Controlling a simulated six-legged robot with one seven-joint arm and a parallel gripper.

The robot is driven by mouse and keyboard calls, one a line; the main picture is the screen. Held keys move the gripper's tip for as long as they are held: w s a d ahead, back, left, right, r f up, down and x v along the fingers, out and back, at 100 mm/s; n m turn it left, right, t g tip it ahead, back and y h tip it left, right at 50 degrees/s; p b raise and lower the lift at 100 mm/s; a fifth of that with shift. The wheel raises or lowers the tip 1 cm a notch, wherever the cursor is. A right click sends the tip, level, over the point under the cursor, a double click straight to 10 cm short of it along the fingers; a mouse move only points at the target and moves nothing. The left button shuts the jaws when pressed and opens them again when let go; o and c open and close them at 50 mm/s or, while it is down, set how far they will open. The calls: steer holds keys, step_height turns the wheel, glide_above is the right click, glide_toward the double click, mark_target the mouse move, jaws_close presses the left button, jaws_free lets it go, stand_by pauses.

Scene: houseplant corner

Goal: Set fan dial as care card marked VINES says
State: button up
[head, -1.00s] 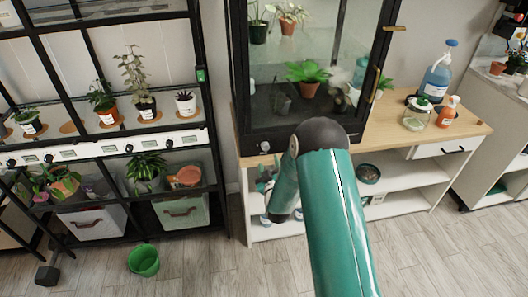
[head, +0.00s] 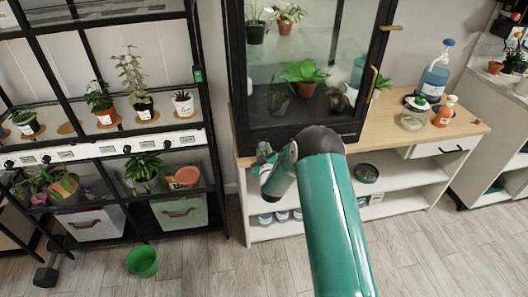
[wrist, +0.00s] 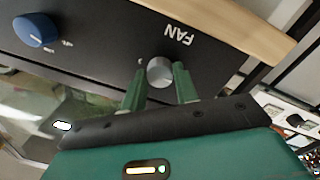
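The fan dial (wrist: 160,72) is a silver-grey round knob on a black panel below the glass plant cabinet (head: 310,125). The word FAN appears upside down beside it in the wrist view. My gripper (wrist: 160,85) is open, with its two green fingers on either side of the dial and small gaps showing. I cannot tell whether the fingertips reach past its face. In the head view my gripper (head: 264,158) is at the cabinet's lower left corner and hides the dial. I can read no card marked VINES, nor the dial's setting.
A blue dial (wrist: 36,30) sits on the same panel. The cabinet stands on a wooden-topped bench (head: 400,132) with bottles at its right. A black plant rack (head: 215,150) is close on the left. A green bucket (head: 142,261) stands on the open floor.

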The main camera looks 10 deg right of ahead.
steer(key=shift+m, duration=0.3)
steer(key=shift+c, duration=0.3)
steer(key=m, duration=1.1)
steer(key=shift+d+g, duration=0.1)
steer(key=shift+g, duration=0.2)
steer(key=m+y, duration=0.1)
steer(key=m, duration=0.5)
steer(key=shift+r, duration=0.1)
steer(key=m, duration=0.5)
steer(key=shift+m, duration=0.3)
steer(key=o, duration=1)
steer(key=shift+y, duration=0.3)
steer(key=shift+c, duration=0.2)
